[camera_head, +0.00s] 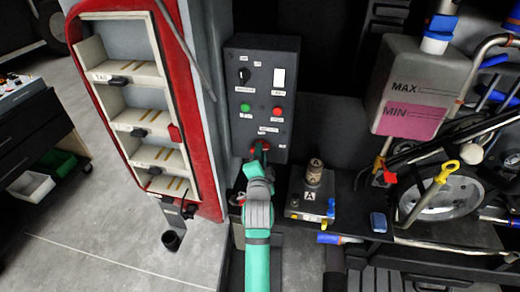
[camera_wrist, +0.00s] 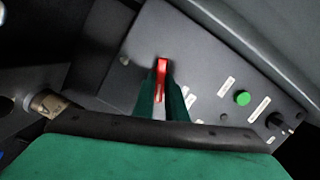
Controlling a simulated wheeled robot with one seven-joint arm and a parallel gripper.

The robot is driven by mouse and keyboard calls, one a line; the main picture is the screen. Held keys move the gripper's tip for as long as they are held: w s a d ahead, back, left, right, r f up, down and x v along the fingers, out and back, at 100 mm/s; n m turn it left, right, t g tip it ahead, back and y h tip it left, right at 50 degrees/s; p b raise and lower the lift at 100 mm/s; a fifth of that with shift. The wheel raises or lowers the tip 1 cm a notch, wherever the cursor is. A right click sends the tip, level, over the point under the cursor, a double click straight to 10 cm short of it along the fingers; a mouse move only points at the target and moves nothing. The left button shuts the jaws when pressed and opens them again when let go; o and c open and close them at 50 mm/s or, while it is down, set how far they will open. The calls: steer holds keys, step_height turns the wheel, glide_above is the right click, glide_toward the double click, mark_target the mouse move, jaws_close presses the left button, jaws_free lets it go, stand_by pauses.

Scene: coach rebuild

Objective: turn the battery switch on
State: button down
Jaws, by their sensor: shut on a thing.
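The battery switch is a red handle (camera_head: 260,148) low on the dark control panel (camera_head: 261,70); my arm hides part of it in the head view. In the wrist view the red handle (camera_wrist: 161,76) stands between the two green fingers of my gripper (camera_wrist: 162,92). My gripper is shut on it. The handle looks in line with the fingers; I cannot tell whether the switch is on or off.
The panel also has a black knob (camera_head: 244,76), a green button (camera_head: 245,107) and a red button (camera_head: 277,112). A red-framed lamp unit (camera_head: 182,110) stands to the left. A small block marked A (camera_head: 309,203) and a coolant tank (camera_head: 420,85) are to the right.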

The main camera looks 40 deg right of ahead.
steer(key=shift+r+n, duration=0.1)
steer(key=shift+n, duration=0.5)
steer(key=n+g, duration=0.1)
steer(key=n, duration=0.3)
steer(key=shift+w+a+r, duration=0.1)
steer(key=shift+w, duration=0.05)
steer(key=shift+n+g+h, duration=0.3)
steer(key=shift+n, duration=0.3)
steer(key=n, duration=0.3)
steer(key=shift+w+g, duration=0.1)
steer(key=shift+g, duration=0.3)
steer(key=shift+n+h, duration=0.4)
steer(key=shift+n, duration=0.6)
steer(key=c, duration=1.6)
jaws_free()
steer(key=shift+g, duration=0.3)
